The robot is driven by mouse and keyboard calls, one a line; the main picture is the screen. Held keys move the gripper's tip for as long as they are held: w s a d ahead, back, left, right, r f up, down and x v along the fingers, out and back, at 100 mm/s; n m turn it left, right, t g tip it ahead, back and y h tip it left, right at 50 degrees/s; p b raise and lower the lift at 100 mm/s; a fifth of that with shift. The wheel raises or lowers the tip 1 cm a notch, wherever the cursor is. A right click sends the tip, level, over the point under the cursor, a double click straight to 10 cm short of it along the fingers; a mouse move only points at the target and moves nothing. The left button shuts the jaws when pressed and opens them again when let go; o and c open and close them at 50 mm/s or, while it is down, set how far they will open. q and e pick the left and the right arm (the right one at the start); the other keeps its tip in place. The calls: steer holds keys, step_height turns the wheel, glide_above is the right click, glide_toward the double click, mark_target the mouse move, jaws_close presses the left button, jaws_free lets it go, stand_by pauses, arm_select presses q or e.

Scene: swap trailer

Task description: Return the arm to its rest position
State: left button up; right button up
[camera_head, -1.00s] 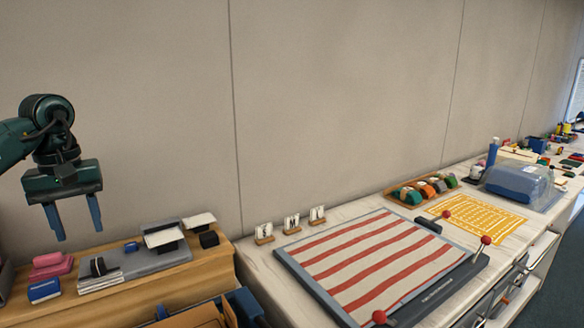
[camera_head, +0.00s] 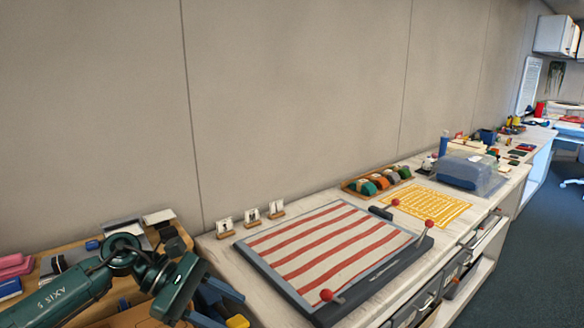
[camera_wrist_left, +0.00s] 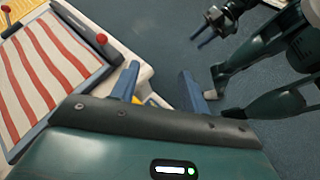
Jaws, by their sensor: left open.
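My left arm comes in at the lower left of the head view. Its gripper (camera_head: 224,306) has two blue fingers spread apart with nothing between them. It is low, in front of the wooden bench and the near left end of the white counter. In the left wrist view the same gripper (camera_wrist_left: 158,70) is open and empty, pointing over the counter edge and the dark floor. Dark green links of my other arm show at the upper right there, with what looks like my right gripper (camera_wrist_left: 198,34). It is too small to tell whether it is open.
A red-and-white striped board (camera_head: 330,245) with red-knobbed levers lies on the counter. Three small cards (camera_head: 250,217) stand behind it. A yellow sheet (camera_head: 430,203) and a covered blue machine (camera_head: 468,172) are farther right. A yellow object (camera_head: 237,321) is near my fingers. Floor (camera_head: 540,260) is clear at right.

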arm_select(q)
steer(key=s+d+n+t+h, duration=0.3)
steer(key=d+n+t+h, duration=0.5)
steer(key=n, duration=1.1)
steer(key=s+a+f+n+t+y, duration=0.2)
steer(key=a+f+n+t+y, duration=0.3)
steer(key=n, duration=0.8)
steer(key=s+a+f+n+t+y, duration=0.1)
steer(key=f+n+t+y, duration=0.3)
steer(key=f+n+y, duration=0.65)
steer(key=s+a+f+n+g+y, duration=0.1)
steer(key=s+a+f+n+g, duration=0.2)
steer(key=s+f+n+g, duration=0.2)
steer(key=s+f+n+p, duration=0.1)
steer(key=s+f+n, duration=0.2)
steer(key=s+n, duration=0.3)
steer(key=shift+a+n+g, duration=0.15)
steer(key=shift+n+g, duration=0.15)
steer(key=shift+n, duration=0.75)
steer(key=shift+s, duration=0.1)
